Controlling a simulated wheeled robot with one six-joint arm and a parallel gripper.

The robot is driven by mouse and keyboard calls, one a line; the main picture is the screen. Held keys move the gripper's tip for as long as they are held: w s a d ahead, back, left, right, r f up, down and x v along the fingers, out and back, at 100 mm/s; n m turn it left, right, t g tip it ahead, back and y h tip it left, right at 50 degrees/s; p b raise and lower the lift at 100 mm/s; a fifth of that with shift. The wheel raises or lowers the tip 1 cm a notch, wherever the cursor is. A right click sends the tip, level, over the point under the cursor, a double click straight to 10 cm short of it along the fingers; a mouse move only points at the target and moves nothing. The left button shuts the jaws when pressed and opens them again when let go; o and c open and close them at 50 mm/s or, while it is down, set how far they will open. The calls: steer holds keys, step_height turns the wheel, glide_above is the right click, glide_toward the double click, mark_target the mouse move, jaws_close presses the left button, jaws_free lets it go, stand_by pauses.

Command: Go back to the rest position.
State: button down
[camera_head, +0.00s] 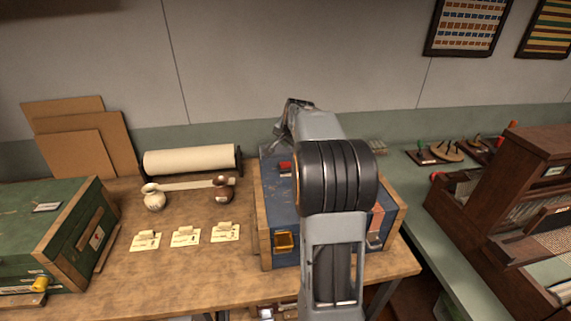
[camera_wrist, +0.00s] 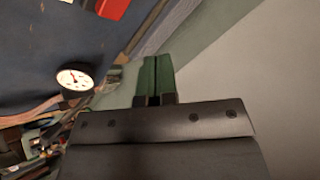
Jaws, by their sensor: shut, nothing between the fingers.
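My gripper (camera_head: 291,108) is at the far end of my arm, above the back of a blue chest, and the arm hides much of the chest. In the wrist view my gripper (camera_wrist: 155,76) has its two green fingers together with nothing between them. The blue chest (camera_head: 267,200) stands on the wooden table and has wooden edges and a brass latch. Its blue surface (camera_wrist: 40,35) also shows in the wrist view, beside a round white dial (camera_wrist: 75,79).
The wall is close behind my gripper.

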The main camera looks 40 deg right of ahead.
stand_by(0.4)
steer(key=s+f, duration=0.1)
steer(key=s+a+f+n+g, duration=0.1)
steer(key=f, duration=0.1)
steer(key=s+a+f+n, duration=0.1)
steer(key=shift+s+f+g+y, duration=0.2)
steer(key=shift+g+y, duration=0.1)
steer(key=shift+y, duration=0.1)
steer(key=shift+n+g, duration=0.5)
steer(key=shift+n, duration=0.4)
steer(key=s+a, duration=0.1)
steer(key=a, duration=0.1)
steer(key=s+a+f, duration=0.1)
steer(key=s, duration=0.1)
steer(key=shift+s+a, duration=0.1)
steer(key=shift+a, duration=0.3)
steer(key=s+a+r+n+y, duration=0.1)
steer(key=s+a+n, duration=0.8)
steer(key=s+a, duration=0.9)
steer(key=a, duration=0.3)
steer(key=shift+s+a+y, duration=0.25)
steer(key=shift+y, duration=0.05)
